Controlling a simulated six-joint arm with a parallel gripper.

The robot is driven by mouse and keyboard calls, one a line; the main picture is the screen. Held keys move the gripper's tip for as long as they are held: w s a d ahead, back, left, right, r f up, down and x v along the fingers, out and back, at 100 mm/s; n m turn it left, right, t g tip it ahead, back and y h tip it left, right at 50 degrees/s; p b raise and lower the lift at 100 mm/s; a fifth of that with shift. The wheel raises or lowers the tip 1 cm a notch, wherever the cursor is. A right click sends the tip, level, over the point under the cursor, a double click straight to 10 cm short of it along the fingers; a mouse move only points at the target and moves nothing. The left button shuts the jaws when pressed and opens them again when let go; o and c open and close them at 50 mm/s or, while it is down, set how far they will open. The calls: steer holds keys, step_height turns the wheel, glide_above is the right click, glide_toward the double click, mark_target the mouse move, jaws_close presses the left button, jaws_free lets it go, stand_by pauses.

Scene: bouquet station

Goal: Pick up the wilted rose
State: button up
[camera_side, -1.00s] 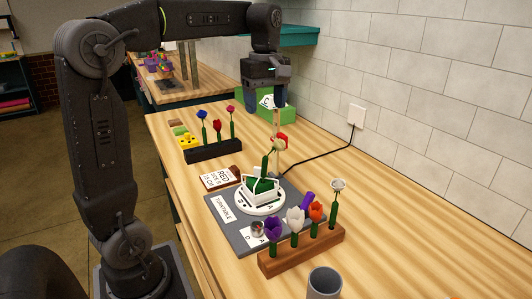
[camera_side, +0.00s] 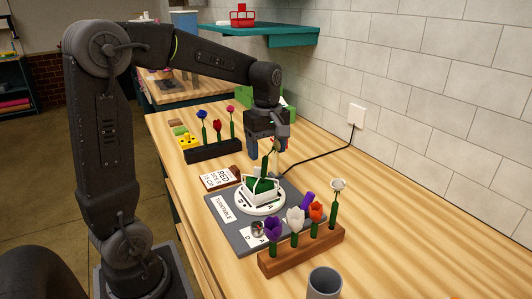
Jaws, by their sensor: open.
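My gripper (camera_side: 268,147) is open and points down just above the white holder (camera_side: 262,188) on the turntable (camera_side: 262,203). A green-stemmed flower (camera_side: 265,165) stands in that holder. Its head is mostly hidden by my gripper, with a little pale and red showing between the fingers. I cannot tell whether the fingers touch it. No flower is clearly recognisable as the wilted rose from this view.
A brown rack (camera_side: 300,255) holds purple, white, orange and pale flowers in front. A dark rack (camera_side: 212,151) holds blue, red and pink flowers at the back left. A grey cup (camera_side: 324,284) stands in front. A black cable (camera_side: 325,156) runs to the wall socket.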

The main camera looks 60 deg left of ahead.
steer(key=shift+c, duration=0.4)
steer(key=c, duration=0.7)
steer(key=shift+o, duration=0.2)
steer(key=shift+r, duration=0.1)
steer(key=shift+r, duration=0.5)
steer(key=r, duration=0.3)
steer(key=d+r, duration=0.1)
steer(key=r, duration=0.2)
steer(key=shift+d, duration=0.1)
steer(key=s, duration=1.4)
steer(key=shift+f, duration=0.15)
